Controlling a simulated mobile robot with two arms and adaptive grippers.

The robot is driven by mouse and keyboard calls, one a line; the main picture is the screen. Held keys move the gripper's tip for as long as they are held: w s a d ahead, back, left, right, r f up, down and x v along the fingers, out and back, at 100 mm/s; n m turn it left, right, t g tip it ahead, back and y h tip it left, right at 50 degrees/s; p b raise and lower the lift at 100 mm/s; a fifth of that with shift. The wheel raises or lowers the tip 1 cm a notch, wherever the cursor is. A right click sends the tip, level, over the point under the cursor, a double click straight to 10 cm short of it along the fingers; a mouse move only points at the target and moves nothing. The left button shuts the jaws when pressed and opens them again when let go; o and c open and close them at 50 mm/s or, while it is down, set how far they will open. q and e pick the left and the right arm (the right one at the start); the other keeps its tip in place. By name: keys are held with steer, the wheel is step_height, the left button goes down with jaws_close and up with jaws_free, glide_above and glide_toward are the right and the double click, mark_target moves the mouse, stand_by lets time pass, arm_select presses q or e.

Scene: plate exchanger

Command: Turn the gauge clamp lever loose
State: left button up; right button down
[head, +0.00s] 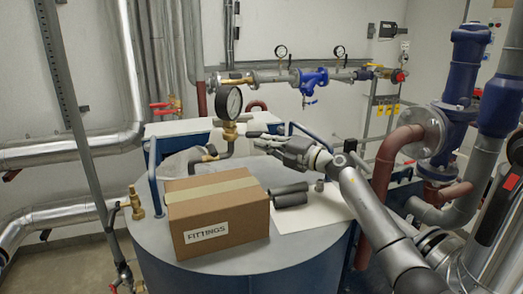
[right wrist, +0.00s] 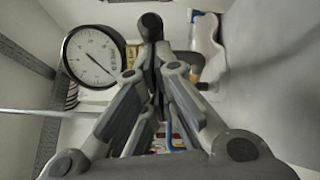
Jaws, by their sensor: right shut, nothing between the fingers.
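The round pressure gauge (head: 230,103) with a black rim and white dial stands upright on a brass fitting (head: 229,131) above the tank. In the right wrist view the gauge (right wrist: 93,57) is at the upper left, beside my fingers. My right gripper (head: 254,138) reaches in from the right with its tips just right of the brass fitting. Its fingers (right wrist: 152,28) are shut with nothing between them. I cannot tell whether they touch the fitting. I cannot make out the clamp lever clearly in either view. My left gripper is not in view.
A cardboard box (head: 217,213) marked FITTINGS sits on the round tank top (head: 268,254). Dark cylinders (head: 290,194) lie on a white sheet (head: 322,211) under my right arm. A blue valve (head: 314,80) and pipes run behind.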

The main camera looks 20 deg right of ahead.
steer(key=shift+w+d+b, duration=0.25)
steer(key=shift+w+d, duration=0.25)
steer(key=shift+w, duration=0.3)
steer(key=shift+w+d+b, duration=0.25)
steer(key=shift+w+d, duration=0.25)
steer(key=shift+w, duration=0.3)
steer(key=shift+w+r, duration=0.1)
